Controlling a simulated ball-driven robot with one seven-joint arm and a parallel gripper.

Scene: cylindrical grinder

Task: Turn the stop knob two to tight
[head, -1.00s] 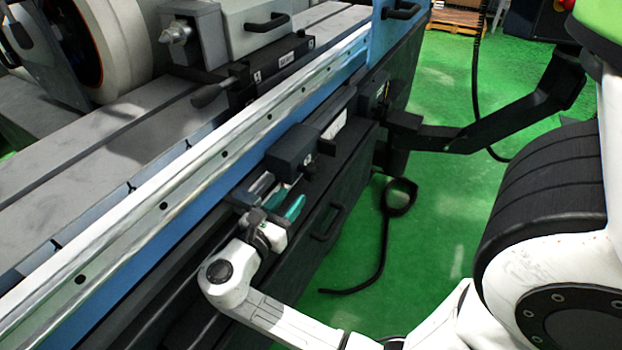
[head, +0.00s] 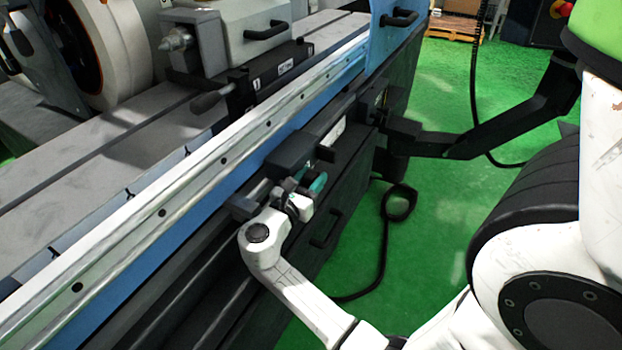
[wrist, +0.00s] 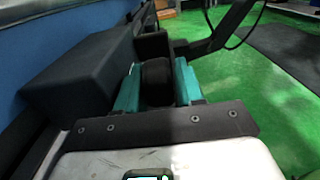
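A round black knob (wrist: 157,84) stands between the two teal fingers of my gripper (wrist: 157,77) in the wrist view. The fingers lie on either side of it with no clear gap showing. I cannot tell whether they press on it. In the head view my gripper (head: 303,184) is at the front of the machine, just below a dark stop block (head: 292,151). That block also shows in the wrist view (wrist: 80,72), to the left of the fingers. The knob's number or marking is not readable, and my gripper hides the knob in the head view.
A long metal rail (head: 190,189) with a blue side runs above the block. A black drawer-like handle (head: 327,228) sits below right of my gripper. A black bracket arm (head: 500,128) juts out at right. A black cable (head: 384,240) lies on the open green floor.

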